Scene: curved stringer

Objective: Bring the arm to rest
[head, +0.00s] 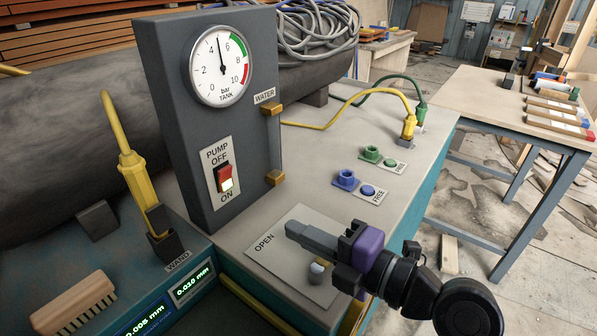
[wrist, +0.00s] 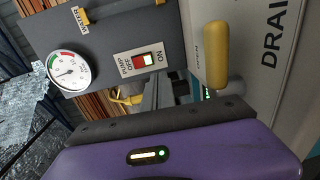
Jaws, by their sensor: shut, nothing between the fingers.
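My gripper (head: 290,229) is shut and empty in the head view, its grey fingers pointing left above a pale plate marked OPEN (head: 277,234). Its purple body and black wrist extend to the lower right. In the wrist view the fingers (wrist: 154,88) point towards the pump panel. A yellow handle (wrist: 215,55) stands beside them at the right, apart from them, on a pale plate with the letters DRAI. In the head view a rounded metal part (head: 318,270) shows below the fingers; my gripper hides part of the plate.
The dark panel (head: 201,122) with gauge and red pump switch (head: 224,178) rises left of my gripper. A yellow probe (head: 138,172) stands further left, near a brush (head: 75,307). Blue and green sockets and cables are behind. Another table (head: 500,105) stands at right.

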